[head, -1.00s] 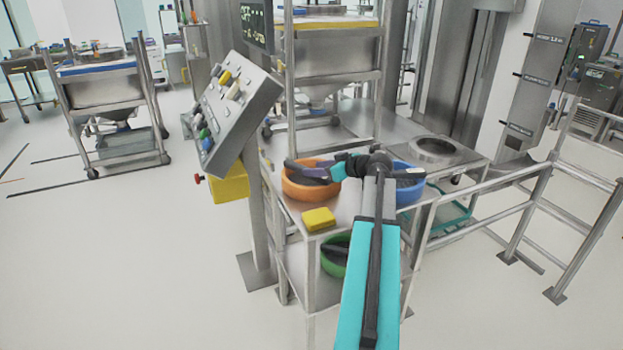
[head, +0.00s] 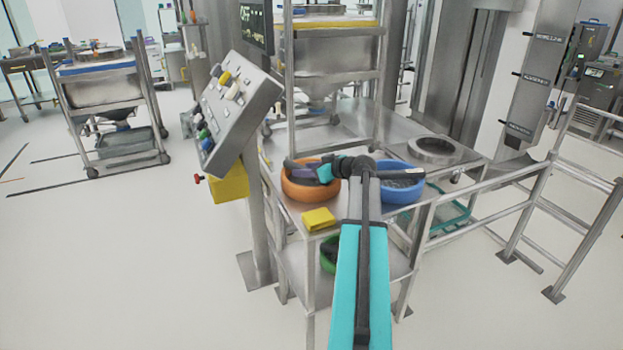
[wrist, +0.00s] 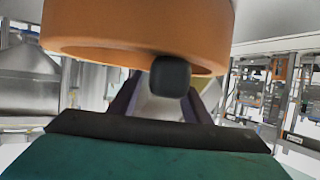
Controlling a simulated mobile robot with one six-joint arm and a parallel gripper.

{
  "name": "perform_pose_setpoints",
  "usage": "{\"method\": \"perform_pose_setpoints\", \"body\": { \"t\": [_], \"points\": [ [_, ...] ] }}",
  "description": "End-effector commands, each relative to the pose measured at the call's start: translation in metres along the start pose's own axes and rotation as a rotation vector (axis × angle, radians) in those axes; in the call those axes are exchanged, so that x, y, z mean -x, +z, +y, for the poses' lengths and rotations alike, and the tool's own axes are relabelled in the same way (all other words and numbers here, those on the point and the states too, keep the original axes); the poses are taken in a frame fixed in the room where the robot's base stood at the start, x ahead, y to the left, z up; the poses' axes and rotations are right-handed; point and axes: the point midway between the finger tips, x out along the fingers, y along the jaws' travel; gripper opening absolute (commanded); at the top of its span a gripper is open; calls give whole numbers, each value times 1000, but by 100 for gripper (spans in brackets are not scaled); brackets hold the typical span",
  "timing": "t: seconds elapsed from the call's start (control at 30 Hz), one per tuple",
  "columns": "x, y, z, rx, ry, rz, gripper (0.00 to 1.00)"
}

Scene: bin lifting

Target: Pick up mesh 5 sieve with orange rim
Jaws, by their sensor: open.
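The orange-rimmed sieve (head: 312,191) sits on the upper steel table, left of my arm. Its orange wall (wrist: 140,25) fills the top of the wrist view. My gripper (head: 298,168) is at this sieve in the head view, over its back left part, with its fingers apart. In the wrist view my gripper (wrist: 160,92) has a finger on each side, and a dark rounded block (wrist: 170,77) shows between them against the orange wall. I cannot tell whether the fingers touch the sieve. The mesh is mostly hidden.
A blue-rimmed sieve (head: 402,190) stands to the right, partly behind my arm. A yellow block (head: 318,219) lies in front of the orange sieve. A green sieve (head: 328,258) is on the lower shelf. A control panel (head: 236,112) stands at left; rails (head: 545,190) stand at right.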

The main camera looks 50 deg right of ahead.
Motion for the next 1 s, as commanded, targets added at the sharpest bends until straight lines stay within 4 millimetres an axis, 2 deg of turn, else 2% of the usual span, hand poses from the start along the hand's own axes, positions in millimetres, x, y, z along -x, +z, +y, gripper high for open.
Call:
{"method": "perform_pose_setpoints", "body": {
  "t": [0.3,0.5,0.57,1.0],
  "points": [
    [0,0,0,0,0,0,42],
    [0,0,0,0,-1,0,8],
    [0,0,0,0,-1,0,0],
    [1,-4,-1,1,-1,2,0]
  ]
}}
